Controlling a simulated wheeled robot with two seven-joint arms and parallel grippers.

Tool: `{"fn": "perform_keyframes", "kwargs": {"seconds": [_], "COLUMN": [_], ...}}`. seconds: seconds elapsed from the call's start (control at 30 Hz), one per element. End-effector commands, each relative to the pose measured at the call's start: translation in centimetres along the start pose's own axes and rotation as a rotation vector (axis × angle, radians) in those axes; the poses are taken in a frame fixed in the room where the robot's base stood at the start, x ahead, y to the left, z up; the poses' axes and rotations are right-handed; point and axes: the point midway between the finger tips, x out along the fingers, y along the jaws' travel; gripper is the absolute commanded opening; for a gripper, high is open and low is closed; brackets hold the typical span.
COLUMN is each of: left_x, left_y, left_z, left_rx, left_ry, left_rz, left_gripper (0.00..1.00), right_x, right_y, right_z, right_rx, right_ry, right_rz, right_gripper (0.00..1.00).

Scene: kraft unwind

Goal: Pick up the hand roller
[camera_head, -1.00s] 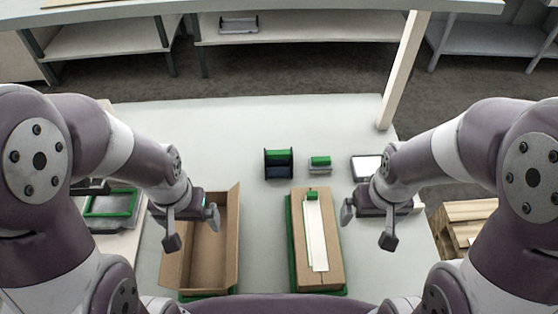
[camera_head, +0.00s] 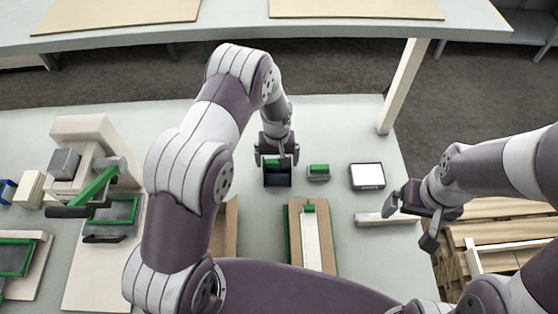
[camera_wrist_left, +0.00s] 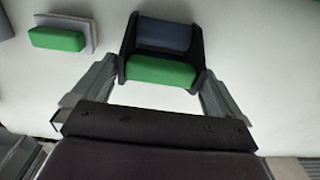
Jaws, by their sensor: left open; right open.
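A black-framed device with a green cylinder and a dark blue cylinder (camera_head: 278,180), which looks like the hand roller, sits on the pale table. It also shows in the left wrist view (camera_wrist_left: 163,70). My left gripper (camera_head: 277,157) is open above it, and its far part is partly hidden by the gripper in the head view. In the left wrist view the open jaws (camera_wrist_left: 158,92) stand on either side of the green cylinder, with no visible grip. My right gripper (camera_head: 411,222) is open and empty at the table's right side.
A grey block with a green top (camera_head: 318,172) stands just right of the device. A white-topped tray (camera_head: 367,176) lies further right. A post (camera_head: 402,88) rises at back right.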

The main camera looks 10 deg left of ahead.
Motion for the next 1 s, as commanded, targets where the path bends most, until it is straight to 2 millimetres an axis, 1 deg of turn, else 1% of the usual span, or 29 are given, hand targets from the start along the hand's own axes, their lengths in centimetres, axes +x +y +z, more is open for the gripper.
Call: {"fn": "perform_keyframes", "kwargs": {"seconds": [0.03,0.1,0.23,0.33,0.5,0.57,0.6,0.63,0.67,1.0], "left_x": [0.4,1.6,3.9,4.6,4.7,4.7,4.7,4.7,4.7,4.3], "left_y": [0.0,0.1,0.2,0.2,0.2,0.2,0.2,0.2,0.2,0.3], "left_z": [0.2,0.2,0.1,0.1,0.0,0.1,0.1,0.1,0.1,-0.1], "left_rx": [0.001,0.001,0.001,0.001,0.001,0.001,0.001,0.001,0.001,0.001], "left_ry": [-0.006,-0.006,-0.003,-0.001,0.000,0.000,0.000,0.000,0.000,0.002], "left_rz": [-0.002,-0.003,-0.001,0.000,0.000,0.000,0.000,0.000,0.000,0.001], "left_gripper": [1.00,1.00,1.00,1.00,1.00,0.80,0.67,0.58,0.54,0.54], "right_x": [-1.1,-2.0,-2.5,-2.5,-2.4,-2.4,-2.4,-2.4,-2.4,-2.1], "right_y": [0.0,0.0,0.0,0.0,0.0,0.0,0.0,0.0,0.0,0.0], "right_z": [-0.1,-0.2,-0.3,-0.3,-0.3,-0.3,-0.3,-0.3,-0.3,-0.2], "right_rx": [0.000,0.000,0.000,0.000,0.000,0.000,0.000,0.000,0.000,0.000], "right_ry": [0.000,0.001,0.001,0.001,0.001,0.000,0.001,0.001,0.001,0.001], "right_rz": [0.000,0.000,0.000,0.000,0.000,0.000,0.000,0.000,0.000,0.000], "right_gripper": [1.00,1.00,1.00,1.00,1.00,1.00,1.00,1.00,1.00,1.00]}}
